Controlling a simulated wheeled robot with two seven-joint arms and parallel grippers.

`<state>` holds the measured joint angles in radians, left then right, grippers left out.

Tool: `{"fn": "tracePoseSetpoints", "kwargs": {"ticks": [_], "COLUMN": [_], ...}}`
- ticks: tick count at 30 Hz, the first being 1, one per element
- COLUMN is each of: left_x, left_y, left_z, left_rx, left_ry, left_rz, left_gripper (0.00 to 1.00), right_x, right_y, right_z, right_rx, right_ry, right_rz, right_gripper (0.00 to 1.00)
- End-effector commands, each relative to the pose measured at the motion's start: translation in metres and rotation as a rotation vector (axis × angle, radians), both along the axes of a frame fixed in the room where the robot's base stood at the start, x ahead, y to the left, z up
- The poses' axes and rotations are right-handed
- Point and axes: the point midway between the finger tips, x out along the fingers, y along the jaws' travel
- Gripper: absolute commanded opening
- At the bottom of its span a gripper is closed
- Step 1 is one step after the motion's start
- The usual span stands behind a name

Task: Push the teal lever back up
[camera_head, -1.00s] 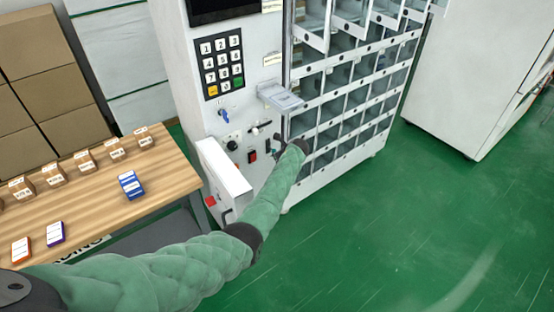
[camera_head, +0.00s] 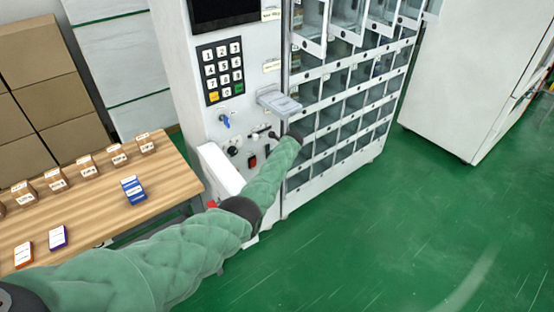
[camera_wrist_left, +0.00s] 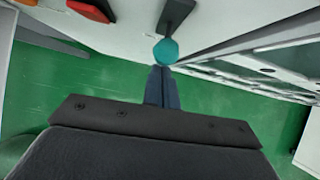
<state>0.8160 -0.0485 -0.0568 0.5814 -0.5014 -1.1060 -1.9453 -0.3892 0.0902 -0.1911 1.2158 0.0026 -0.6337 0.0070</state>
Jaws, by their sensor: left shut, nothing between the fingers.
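The teal lever shows in the left wrist view as a round teal knob (camera_wrist_left: 166,51) on a dark arm (camera_wrist_left: 176,14) that comes out of the white panel. My left gripper (camera_wrist_left: 161,69) is shut and empty. Its fingertips are right at the knob, just below it in the picture; whether they touch cannot be told. In the head view my left gripper (camera_head: 274,135) is at the lower part of the machine's front panel, and my wrist partly hides that area. The teal knob cannot be made out there. My right gripper is not in view.
A keypad (camera_head: 220,70), a blue knob (camera_head: 225,120) and a grey tray (camera_head: 279,101) are on the panel around my gripper. An open white flap (camera_head: 221,168) juts out at the lower left. Glass compartments (camera_head: 345,105) stand to the right. A wooden table (camera_head: 100,203) is at left.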

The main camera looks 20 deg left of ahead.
Motion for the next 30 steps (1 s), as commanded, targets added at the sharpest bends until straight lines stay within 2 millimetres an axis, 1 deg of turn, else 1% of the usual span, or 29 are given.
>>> {"fn": "tracePoseSetpoints", "kwargs": {"ticks": [1,10,22,26,30], "left_x": [0.000,0.000,0.000,0.000,0.000], "left_y": [0.000,0.000,0.000,0.000,0.000], "left_z": [0.004,0.014,0.015,0.015,0.015], "left_rx": [0.000,0.000,0.000,0.000,0.001], "left_ry": [0.000,0.000,0.000,0.000,-0.001], "left_rz": [0.000,0.000,0.000,0.000,0.000], "left_gripper": [0.00,0.00,0.00,0.00,0.00], "right_x": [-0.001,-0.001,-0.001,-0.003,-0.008], "right_y": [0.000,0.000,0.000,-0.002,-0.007], "right_z": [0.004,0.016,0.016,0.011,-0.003], "right_rx": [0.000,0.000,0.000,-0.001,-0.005], "right_ry": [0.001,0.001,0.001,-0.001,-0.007], "right_rz": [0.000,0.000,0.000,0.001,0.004], "right_gripper": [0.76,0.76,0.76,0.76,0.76]}}
